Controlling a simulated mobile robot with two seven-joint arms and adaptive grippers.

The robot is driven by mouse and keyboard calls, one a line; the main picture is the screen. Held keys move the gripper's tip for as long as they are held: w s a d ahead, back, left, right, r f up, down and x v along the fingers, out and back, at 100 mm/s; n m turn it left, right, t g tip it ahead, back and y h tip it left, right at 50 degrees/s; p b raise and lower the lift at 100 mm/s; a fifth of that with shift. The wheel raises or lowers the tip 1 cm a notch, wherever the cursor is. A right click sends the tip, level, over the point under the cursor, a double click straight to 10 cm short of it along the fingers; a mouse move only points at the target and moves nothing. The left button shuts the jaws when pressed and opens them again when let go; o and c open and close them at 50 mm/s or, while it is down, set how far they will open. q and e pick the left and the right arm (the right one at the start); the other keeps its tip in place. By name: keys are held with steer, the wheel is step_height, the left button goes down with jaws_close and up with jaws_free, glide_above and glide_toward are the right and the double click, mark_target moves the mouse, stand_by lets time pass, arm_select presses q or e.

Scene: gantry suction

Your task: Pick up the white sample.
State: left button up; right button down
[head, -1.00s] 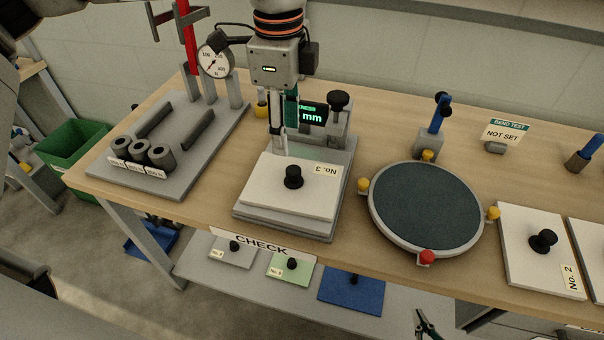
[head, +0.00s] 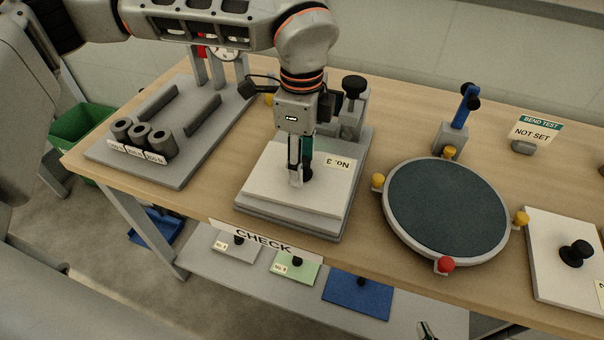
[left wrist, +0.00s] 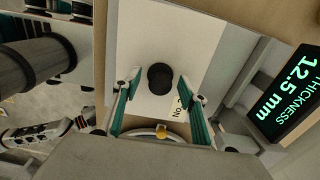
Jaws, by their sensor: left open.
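A white sample plate (head: 272,190) labelled No. 3 lies on the grey thickness gauge stand (head: 290,228), with a black knob (left wrist: 161,78) standing up from its middle. My left gripper (head: 299,182) is over this plate, pointing down. In the left wrist view its two fingers (left wrist: 159,82) are open, one on each side of the knob, and the knob is not gripped. In the head view the fingers partly hide the knob. Another white plate (head: 552,280) with a black knob lies at the right.
The gauge display (left wrist: 285,95) reads 12.5 mm, close beside the plate. A round dark turntable (head: 447,205) is right of the stand. A grey fixture with dark cylinders (head: 161,142) is at the left. Several plates, one blue (head: 357,295), lie on the lower shelf.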

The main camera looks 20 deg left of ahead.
arm_select(q)
steer(key=shift+f, duration=0.2)
jaws_close()
steer(key=shift+r, duration=0.2)
